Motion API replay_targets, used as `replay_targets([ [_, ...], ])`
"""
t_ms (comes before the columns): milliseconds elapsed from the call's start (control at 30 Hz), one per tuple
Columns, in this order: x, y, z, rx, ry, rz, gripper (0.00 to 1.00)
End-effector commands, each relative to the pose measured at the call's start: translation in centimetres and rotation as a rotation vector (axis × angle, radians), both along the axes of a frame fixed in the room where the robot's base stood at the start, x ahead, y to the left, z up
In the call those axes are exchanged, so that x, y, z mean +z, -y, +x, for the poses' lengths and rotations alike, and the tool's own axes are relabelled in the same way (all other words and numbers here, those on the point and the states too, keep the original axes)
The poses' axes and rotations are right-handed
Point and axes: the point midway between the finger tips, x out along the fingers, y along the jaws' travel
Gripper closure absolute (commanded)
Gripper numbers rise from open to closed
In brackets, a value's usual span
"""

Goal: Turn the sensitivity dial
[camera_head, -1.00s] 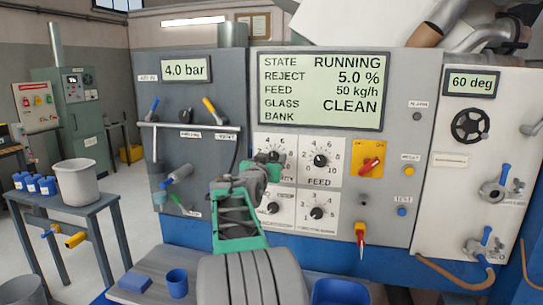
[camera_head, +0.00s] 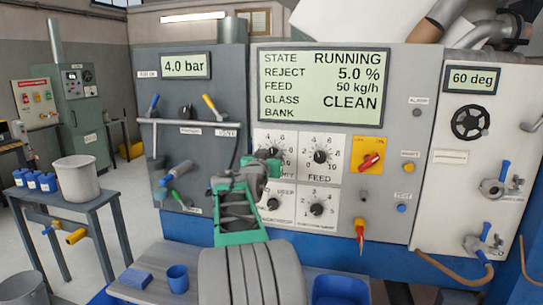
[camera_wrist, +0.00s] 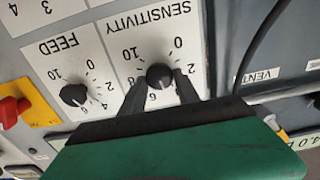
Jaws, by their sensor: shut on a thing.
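The sensitivity dial (camera_wrist: 159,75) is a black round knob on a white scale plate, upside down in the wrist view under the word SENSITIVITY. My gripper (camera_wrist: 160,88) has dark fingers on either side of the knob and is shut on it. In the head view my green gripper (camera_head: 268,160) reaches up to the panel and covers much of the dial (camera_head: 274,156) and its label. The knob's exact pointer setting is hard to read. The display (camera_head: 320,87) reads RUNNING, REJECT 5.0 %, FEED 50 kg/h, GLASS CLEAN.
The FEED dial (camera_head: 320,157) sits close beside it, with two more dials below. A yellow plate with a red switch (camera_head: 370,160) is farther right. Valve levers (camera_head: 210,103) are on the left panel. A blue cup (camera_head: 177,278) stands on the ledge below.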

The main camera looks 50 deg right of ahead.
Motion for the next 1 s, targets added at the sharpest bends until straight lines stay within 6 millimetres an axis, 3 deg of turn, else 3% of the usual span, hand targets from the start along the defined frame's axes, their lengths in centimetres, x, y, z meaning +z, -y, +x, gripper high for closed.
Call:
replay_targets([
  [467, -0.50, -0.04, 0.04, 0.002, 0.078, 0.033, 1.00],
  [1000, -0.62, -0.02, -0.07, 0.003, 0.446, 0.192, 1.00],
])
